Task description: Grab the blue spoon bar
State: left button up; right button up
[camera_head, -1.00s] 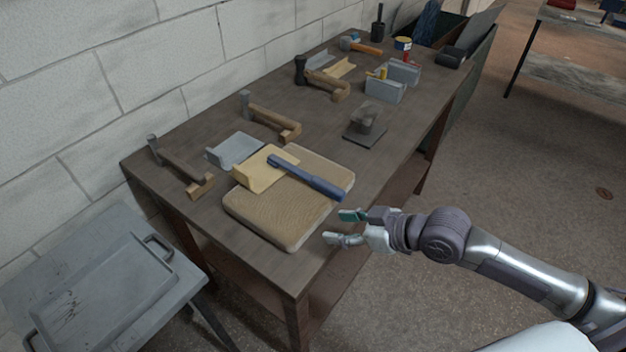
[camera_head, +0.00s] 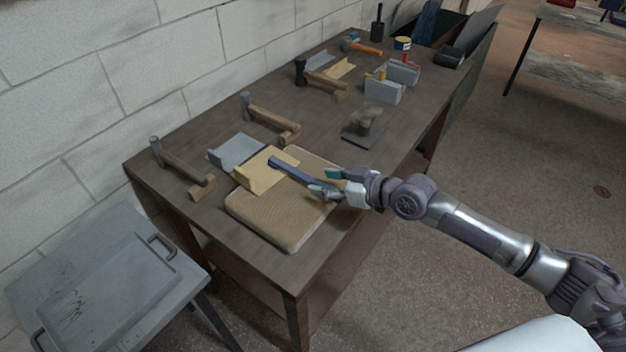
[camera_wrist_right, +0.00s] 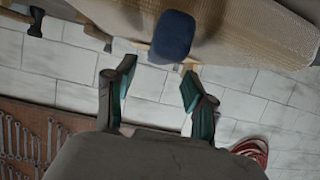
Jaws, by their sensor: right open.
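The blue spoon bar (camera_head: 291,171) lies on the tan padded board (camera_head: 262,217), its far end over the yellow angled piece (camera_head: 254,178). Its near end is partly hidden by my right gripper (camera_head: 328,183) in the head view. In the right wrist view the blue end of the bar (camera_wrist_right: 173,36) shows just beyond the fingertips, between their lines. My right gripper (camera_wrist_right: 156,85) is open, with green pads facing each other and nothing between them. My left gripper is not in view.
A grey angled piece (camera_head: 236,150) and wooden-handled tools, such as a hammer (camera_head: 180,168), lie behind the board. A dark block with a knob (camera_head: 364,127) stands to its right. A grey metal tray table (camera_head: 95,285) is at lower left.

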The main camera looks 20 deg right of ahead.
aim_at(315, 179)
jog(key=x, duration=0.2)
jog(key=p+x, duration=0.1)
jog(key=x, duration=0.1)
jog(key=shift+w+f, duration=0.25)
jog(key=shift+w, duration=0.15)
jog(key=shift+s, duration=0.1)
jog(key=shift+c, duration=1.3)
jog(key=shift+r, duration=0.1)
grip_shut()
